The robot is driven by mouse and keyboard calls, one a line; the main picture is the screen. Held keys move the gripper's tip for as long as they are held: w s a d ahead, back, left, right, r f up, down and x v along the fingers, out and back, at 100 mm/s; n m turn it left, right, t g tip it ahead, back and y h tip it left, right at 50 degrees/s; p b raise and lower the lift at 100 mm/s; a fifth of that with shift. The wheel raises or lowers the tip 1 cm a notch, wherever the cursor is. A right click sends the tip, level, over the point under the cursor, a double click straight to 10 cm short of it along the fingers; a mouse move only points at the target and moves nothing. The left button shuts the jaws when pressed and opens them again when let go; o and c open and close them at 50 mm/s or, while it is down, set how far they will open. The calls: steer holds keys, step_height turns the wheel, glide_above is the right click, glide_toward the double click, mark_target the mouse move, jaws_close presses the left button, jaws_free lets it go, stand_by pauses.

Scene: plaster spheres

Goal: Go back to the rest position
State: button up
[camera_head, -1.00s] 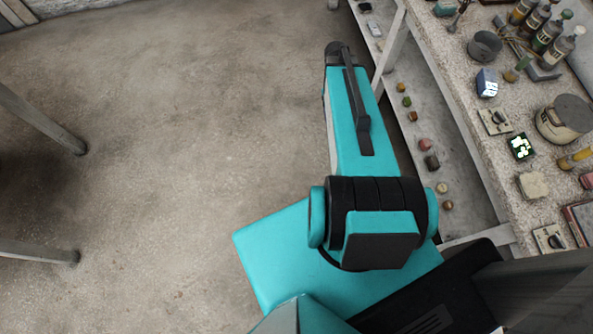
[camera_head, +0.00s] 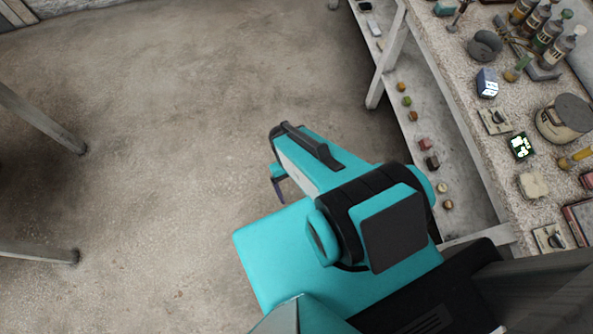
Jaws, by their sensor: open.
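My teal and black arm reaches up and left from my base over the concrete floor (camera_head: 150,160). Only a small part of my gripper (camera_head: 278,189) shows, a dark piece hanging below the far end of the arm. The rest of it is hidden behind the arm links. The gripper is open, and I see nothing held in it. It is over bare floor, well apart from the workbench (camera_head: 455,125) at the right.
Table legs (camera_head: 45,120) stand at the left. The floor between is clear.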

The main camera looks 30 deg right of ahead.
stand_by(0.3)
steer(key=f+b, duration=0.4)
steer(key=b, duration=0.1)
steer(key=shift+s+f, duration=0.25)
steer(key=shift+f, duration=0.05)
